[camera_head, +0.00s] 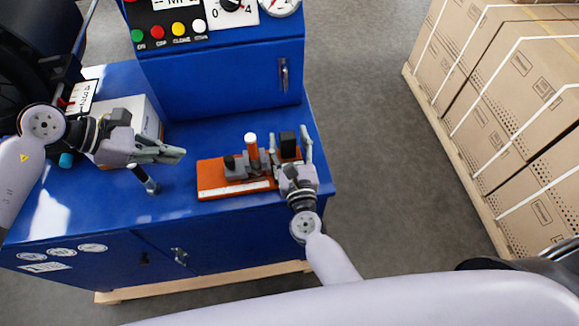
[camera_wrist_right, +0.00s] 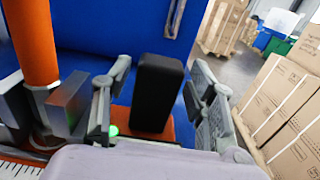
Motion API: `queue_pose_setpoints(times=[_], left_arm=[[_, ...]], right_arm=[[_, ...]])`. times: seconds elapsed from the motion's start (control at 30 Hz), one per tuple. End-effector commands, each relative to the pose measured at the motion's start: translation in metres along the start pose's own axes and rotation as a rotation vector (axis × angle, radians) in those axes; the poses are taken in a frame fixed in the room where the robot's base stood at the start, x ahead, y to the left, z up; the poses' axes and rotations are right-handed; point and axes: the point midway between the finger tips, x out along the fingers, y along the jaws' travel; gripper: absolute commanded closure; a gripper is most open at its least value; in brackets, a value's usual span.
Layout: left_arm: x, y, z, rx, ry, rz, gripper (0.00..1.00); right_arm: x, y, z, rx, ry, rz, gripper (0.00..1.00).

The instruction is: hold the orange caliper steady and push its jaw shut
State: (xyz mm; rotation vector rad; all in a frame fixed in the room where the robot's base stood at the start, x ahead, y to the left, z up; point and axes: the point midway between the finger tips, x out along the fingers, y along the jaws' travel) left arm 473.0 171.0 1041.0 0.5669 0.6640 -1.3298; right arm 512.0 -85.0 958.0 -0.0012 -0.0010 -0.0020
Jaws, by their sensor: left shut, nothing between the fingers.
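The orange caliper (camera_head: 210,180) lies on the blue bench, with a pale scale along its front edge. Grey jaw blocks (camera_head: 238,168) and an upright orange post (camera_head: 251,148) stand on it. A black upright block (camera_head: 288,145) stands at its right end. My right gripper (camera_head: 294,152) is at that end, its fingers on either side of the black block. In the right wrist view gaps show between the fingers and the black block (camera_wrist_right: 158,92). My left gripper (camera_head: 182,154) is shut and empty, left of the caliper and apart from it.
A blue cabinet (camera_head: 220,80) with coloured buttons stands behind the caliper. A white box (camera_head: 135,112) and a dark-and-blue tool (camera_head: 145,180) are on the bench at left. Strapped cartons (camera_head: 500,90) stand on the floor at right.

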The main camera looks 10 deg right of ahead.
Motion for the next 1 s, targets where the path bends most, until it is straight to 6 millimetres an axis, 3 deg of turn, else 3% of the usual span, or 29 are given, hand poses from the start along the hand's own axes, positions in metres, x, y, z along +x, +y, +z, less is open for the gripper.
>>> queue_pose_setpoints(times=[0.43, 0.8, 1.0], left_arm=[[0.000, 0.000, 0.000, 0.000, 0.000, 0.000, 1.00], [0.000, 0.000, 0.000, 0.000, 0.000, 0.000, 1.00], [0.000, 0.000, 0.000, 0.000, 0.000, 0.000, 1.00]], right_arm=[[-0.010, 0.001, -0.001, 0.000, 0.002, 0.002, 0.44], [-0.084, 0.001, -0.002, -0.001, 0.004, 0.004, 0.44], [-0.112, 0.000, -0.001, -0.001, 0.002, 0.002, 0.44]])
